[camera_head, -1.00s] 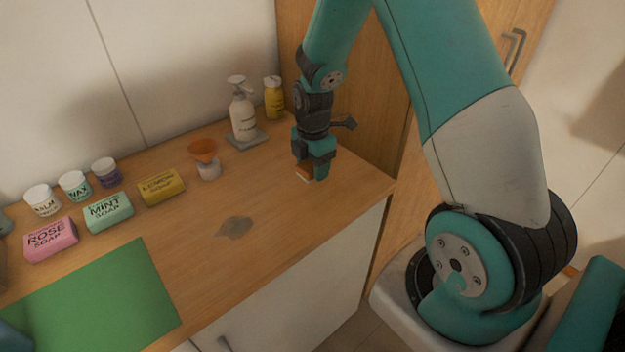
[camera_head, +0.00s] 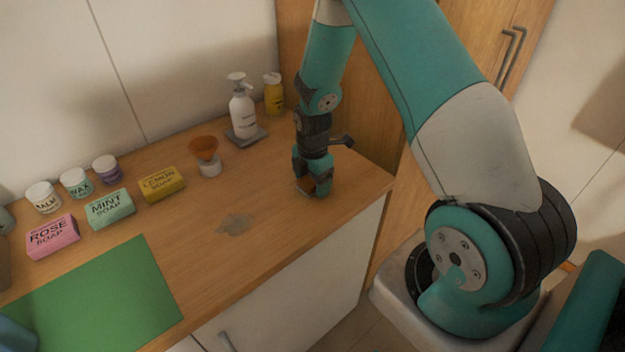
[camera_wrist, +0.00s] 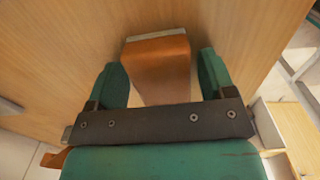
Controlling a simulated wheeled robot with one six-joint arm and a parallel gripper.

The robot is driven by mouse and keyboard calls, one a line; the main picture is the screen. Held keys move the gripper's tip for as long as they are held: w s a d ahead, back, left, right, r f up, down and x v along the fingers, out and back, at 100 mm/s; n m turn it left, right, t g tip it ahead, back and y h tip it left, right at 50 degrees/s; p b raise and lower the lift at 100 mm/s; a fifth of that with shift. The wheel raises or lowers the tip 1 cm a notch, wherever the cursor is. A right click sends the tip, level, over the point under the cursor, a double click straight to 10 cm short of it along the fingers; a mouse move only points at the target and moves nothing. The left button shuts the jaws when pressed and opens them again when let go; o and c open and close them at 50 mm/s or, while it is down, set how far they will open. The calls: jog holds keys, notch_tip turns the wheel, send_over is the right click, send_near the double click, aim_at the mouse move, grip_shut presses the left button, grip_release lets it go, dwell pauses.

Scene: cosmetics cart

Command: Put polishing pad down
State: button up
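The polishing pad is a brown block with a pale grey edge. In the wrist view the pad (camera_wrist: 160,72) sits between the two green fingers of my gripper (camera_wrist: 163,80). The left finger lies against its side; a thin gap seems to show by the right finger. In the head view my gripper (camera_head: 314,188) points down at the right part of the wooden counter (camera_head: 270,222), with the pad (camera_head: 307,185) low between its fingers, at or very near the wood. The pad's underside is hidden, so contact with the counter is unclear.
An orange-topped brush (camera_head: 205,158), a pump bottle (camera_head: 242,110) on a grey tray and a yellow bottle (camera_head: 273,94) stand behind. Soap boxes, jars and a green mat (camera_head: 95,300) are to the left. A grey stain (camera_head: 236,223) marks the wood. The counter's front edge is close.

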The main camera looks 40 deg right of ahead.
jog(key=shift+s, duration=0.1)
notch_tip(320, 180, up, 12)
jog(key=b, duration=0.2)
jog(key=s+a+r+m+y, duration=0.1)
jog(key=s+a+r+m, duration=0.3)
jog(key=a, duration=0.3)
jog(key=s+a+r+m+y, duration=0.1)
jog(key=s+a+r, duration=0.35)
jog(key=a, duration=0.25)
jog(key=s+a+r+m+y, duration=0.1)
jog(key=s+a+r+m, duration=0.1)
jog(key=s, duration=0.5)
jog(key=s+a+r+m+y, duration=0.1)
jog(key=s+a+r+m, duration=0.2)
jog(key=s+a, duration=0.3)
jog(key=shift+s+a+r+m, duration=0.15)
jog(key=shift+s+a+m, duration=0.15)
jog(key=shift+m, duration=0.4)
jog(key=shift+d, duration=0.1)
